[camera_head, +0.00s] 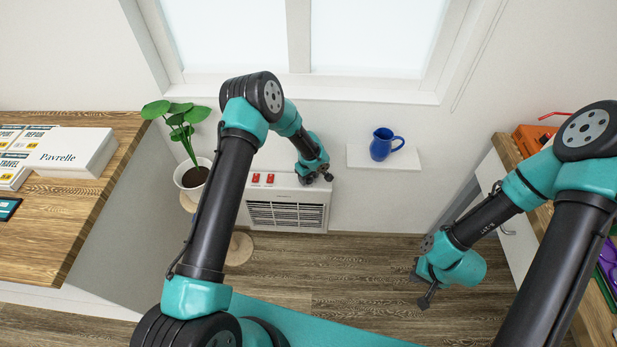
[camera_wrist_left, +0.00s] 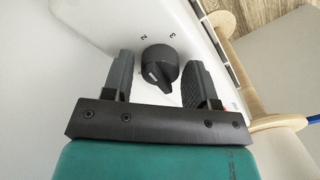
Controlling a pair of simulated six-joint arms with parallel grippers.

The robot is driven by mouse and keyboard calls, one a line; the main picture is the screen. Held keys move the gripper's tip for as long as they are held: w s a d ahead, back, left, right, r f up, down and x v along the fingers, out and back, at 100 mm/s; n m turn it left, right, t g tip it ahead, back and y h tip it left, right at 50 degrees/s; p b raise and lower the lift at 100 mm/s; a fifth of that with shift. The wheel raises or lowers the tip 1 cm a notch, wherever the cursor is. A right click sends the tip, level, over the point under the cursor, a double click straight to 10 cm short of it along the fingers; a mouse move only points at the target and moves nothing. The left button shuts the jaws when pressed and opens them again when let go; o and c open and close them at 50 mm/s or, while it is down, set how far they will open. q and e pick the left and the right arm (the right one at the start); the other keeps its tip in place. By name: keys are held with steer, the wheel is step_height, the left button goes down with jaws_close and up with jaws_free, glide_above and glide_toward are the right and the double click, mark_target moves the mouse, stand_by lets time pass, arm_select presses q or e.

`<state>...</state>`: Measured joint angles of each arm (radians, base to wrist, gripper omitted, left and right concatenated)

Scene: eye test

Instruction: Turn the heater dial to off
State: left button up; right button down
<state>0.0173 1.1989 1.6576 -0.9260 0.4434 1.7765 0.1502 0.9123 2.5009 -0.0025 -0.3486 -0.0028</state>
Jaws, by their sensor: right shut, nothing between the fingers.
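The white heater (camera_head: 287,214) stands against the wall below the window, with a dark grille and two red switches (camera_head: 263,178) on top. My left gripper (camera_head: 315,178) is at the heater's top right and hides the dial in the head view. In the left wrist view the black dial (camera_wrist_left: 160,66) sits between the open fingers of my left gripper (camera_wrist_left: 159,62). The right finger is very close to it; I cannot tell if they touch. The dial has a small white mark, and the numbers 2 and 3 show beside it. My right gripper (camera_head: 426,297) is shut and empty above the floor.
A potted plant (camera_head: 195,178) stands left of the heater on a wooden stand (camera_head: 239,248). A blue jug (camera_head: 381,145) is on a wall shelf (camera_head: 408,160) to the right. Desks flank both sides; the left one holds a white box (camera_head: 75,153).

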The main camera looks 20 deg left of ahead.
arm_select(q)
steer(key=shift+o, duration=0.9)
step_height(320, 180, up, 17)
steer(key=shift+r, duration=0.2)
